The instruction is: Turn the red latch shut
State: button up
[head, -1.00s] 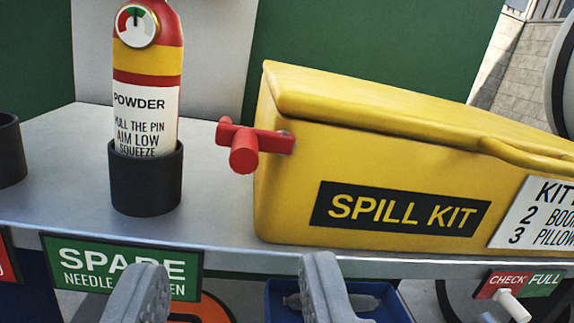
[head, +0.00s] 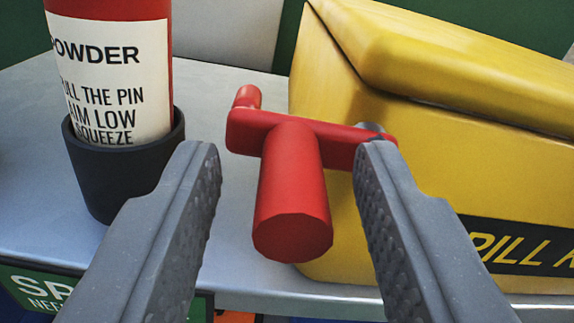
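The red latch (head: 294,195) is on the left front corner of the yellow spill kit box (head: 400,140). Its bar runs sideways from a grey pivot at the box and sticks out left past the box edge. A thick round handle points from the bar toward me, and a small red knob is at the bar's far left end. My gripper (head: 287,165) is open, with one grey finger on each side of the handle. The left finger is clear of the handle. The right fingertip overlaps the bar near the pivot; I cannot tell whether it touches.
A red powder extinguisher (head: 112,60) stands in a black cup (head: 130,180) on the grey shelf (head: 215,110), close beside my left finger. A green sign (head: 35,290) hangs at the shelf's front edge. Bare shelf lies between cup and box.

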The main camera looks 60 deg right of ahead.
grip_shut()
